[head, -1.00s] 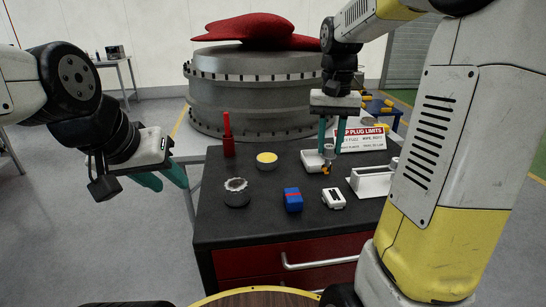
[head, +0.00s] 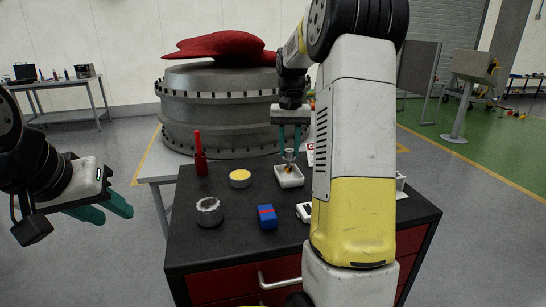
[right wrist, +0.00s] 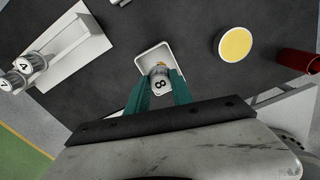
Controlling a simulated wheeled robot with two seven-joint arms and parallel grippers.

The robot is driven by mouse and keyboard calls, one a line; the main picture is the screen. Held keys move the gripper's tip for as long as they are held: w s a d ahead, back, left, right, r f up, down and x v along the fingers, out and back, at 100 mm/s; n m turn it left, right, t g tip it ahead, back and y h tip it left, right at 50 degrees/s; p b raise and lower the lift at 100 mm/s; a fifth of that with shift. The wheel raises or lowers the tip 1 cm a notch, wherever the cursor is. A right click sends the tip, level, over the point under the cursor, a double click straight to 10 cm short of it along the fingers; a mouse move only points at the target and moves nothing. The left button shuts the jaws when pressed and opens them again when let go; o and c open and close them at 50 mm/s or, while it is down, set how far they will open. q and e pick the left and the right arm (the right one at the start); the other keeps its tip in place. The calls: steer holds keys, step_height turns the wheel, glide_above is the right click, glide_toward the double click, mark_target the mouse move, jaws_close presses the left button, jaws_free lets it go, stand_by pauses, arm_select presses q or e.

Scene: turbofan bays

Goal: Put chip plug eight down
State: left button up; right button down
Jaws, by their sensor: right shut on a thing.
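Chip plug eight (right wrist: 160,82) is a small metal plug with an "8" on its pale end, in the right wrist view. My right gripper (right wrist: 160,90) is shut on it, with a green finger on either side. In the head view the plug (head: 289,156) hangs upright between the fingers of my right gripper (head: 290,142). Its orange-tipped lower end is over or in a small white tray (head: 291,182) on the dark bench top; I cannot tell whether it touches the tray floor. My left gripper (head: 108,210) is empty, its fingers apart, left of the bench.
A yellow-topped tin (head: 240,178), a red bottle (head: 200,160), a grey ring-shaped part (head: 209,211) and a blue block (head: 267,217) stand on the bench. A white rack (right wrist: 65,50) holds plugs marked 4 and 7. My right arm hides part of the bench.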

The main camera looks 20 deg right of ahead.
mark_target(289, 157)
steer(key=shift+w+d+f, duration=0.1)
steer(key=shift+w+d, duration=0.2)
steer(key=shift+w, duration=0.3)
steer(key=shift+s+f, duration=0.1)
steer(key=shift+f, duration=1.6)
steer(key=shift+f, duration=0.15)
steer(key=c, duration=1.1)
jaws_free()
